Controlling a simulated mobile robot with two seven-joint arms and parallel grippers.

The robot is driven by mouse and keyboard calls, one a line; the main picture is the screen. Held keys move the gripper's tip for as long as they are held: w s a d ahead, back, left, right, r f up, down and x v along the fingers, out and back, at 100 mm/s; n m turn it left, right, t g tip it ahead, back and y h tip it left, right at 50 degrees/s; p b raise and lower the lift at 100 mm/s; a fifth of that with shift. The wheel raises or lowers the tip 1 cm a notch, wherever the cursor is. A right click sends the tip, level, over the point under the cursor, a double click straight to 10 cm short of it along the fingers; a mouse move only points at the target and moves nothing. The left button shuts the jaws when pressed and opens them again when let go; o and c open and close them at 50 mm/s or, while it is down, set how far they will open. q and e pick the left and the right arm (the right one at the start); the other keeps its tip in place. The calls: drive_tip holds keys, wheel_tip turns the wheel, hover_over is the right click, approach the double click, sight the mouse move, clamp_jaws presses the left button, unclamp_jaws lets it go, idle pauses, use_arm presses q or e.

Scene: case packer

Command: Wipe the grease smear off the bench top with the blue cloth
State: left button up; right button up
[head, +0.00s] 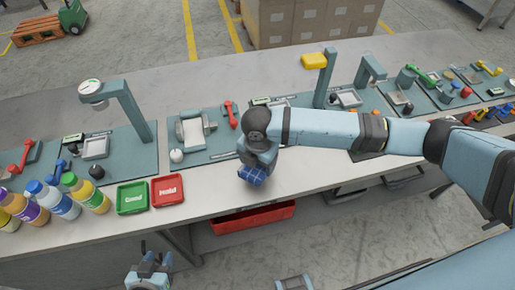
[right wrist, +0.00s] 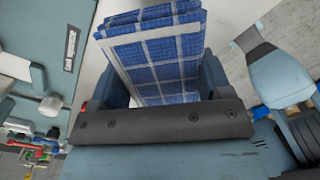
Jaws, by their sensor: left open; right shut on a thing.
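The blue checked cloth (head: 253,175) is at the front part of the pale bench top (head: 310,172), below my right gripper (head: 256,166). My right gripper is shut on the cloth. In the right wrist view the folded cloth (right wrist: 160,62) with its white grid lines stands out between the fingers. I cannot tell whether the cloth touches the bench. My left gripper (head: 152,262) is open and empty, in front of the bench and apart from it. I see no grease smear; the gripper, arm and cloth hide part of the bench top.
A red tray (head: 168,203) and a green tray (head: 132,210) lie left of the cloth, with several bottles (head: 92,205) further left. Fixture stations (head: 215,155) line the bench behind. A red bin (head: 252,217) sits below the front edge. Bare bench lies right of the cloth.

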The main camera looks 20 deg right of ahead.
drive_tip(key=shift+r+p, duration=1.4)
drive_tip(key=shift+r, duration=0.2)
use_arm(q)
wheel_tip(320, 180, up, 4)
drive_tip(key=shift+s, duration=0.1)
drive_tip(key=shift+f, duration=0.25)
